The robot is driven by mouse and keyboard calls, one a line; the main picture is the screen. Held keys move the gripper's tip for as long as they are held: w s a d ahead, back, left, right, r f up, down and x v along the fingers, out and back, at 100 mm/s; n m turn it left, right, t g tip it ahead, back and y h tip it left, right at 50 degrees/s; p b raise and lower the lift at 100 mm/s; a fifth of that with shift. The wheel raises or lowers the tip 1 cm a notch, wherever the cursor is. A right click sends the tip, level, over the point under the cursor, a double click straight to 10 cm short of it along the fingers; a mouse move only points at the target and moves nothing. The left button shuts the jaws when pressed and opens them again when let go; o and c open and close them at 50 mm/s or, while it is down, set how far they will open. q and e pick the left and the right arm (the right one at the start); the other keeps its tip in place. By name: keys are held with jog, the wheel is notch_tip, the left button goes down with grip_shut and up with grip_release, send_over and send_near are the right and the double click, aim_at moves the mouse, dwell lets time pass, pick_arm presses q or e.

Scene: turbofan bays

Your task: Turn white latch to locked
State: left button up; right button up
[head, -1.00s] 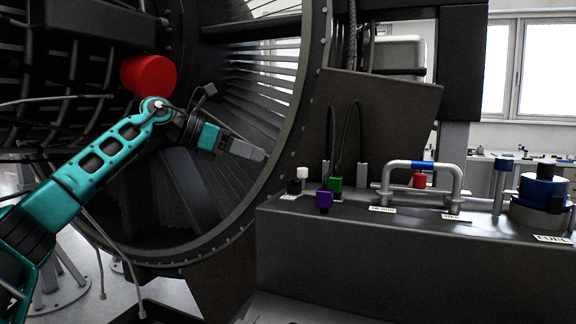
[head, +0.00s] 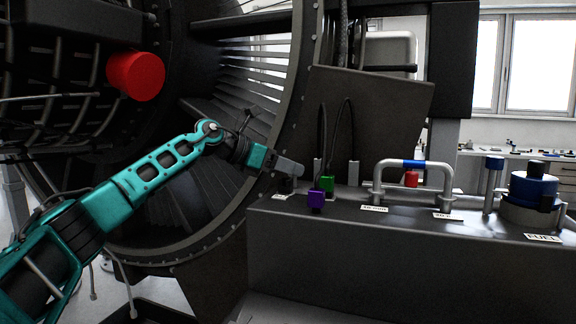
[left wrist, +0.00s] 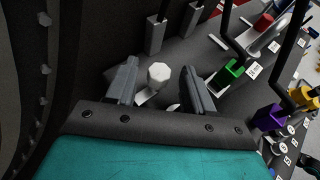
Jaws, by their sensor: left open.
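The white latch (left wrist: 158,74) shows in the left wrist view as a small white faceted knob on the dark bench top. It lies between the two spread fingers of my left gripper (left wrist: 160,84), with visible gaps on both sides. In the head view my left gripper (head: 290,167) reaches over the bench's left end and hides the white knob; the dark base (head: 286,186) below it shows. Whether the fingers touch the knob cannot be told. My right gripper is not in view.
A purple block (head: 316,200) and a green block (head: 327,183) with cables stand right of the gripper. The engine ring is behind.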

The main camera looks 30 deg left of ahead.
pick_arm(q)
jog(key=shift+w+d+f, duration=0.1)
jog(key=shift+w, duration=0.1)
grip_shut()
dwell(0.5)
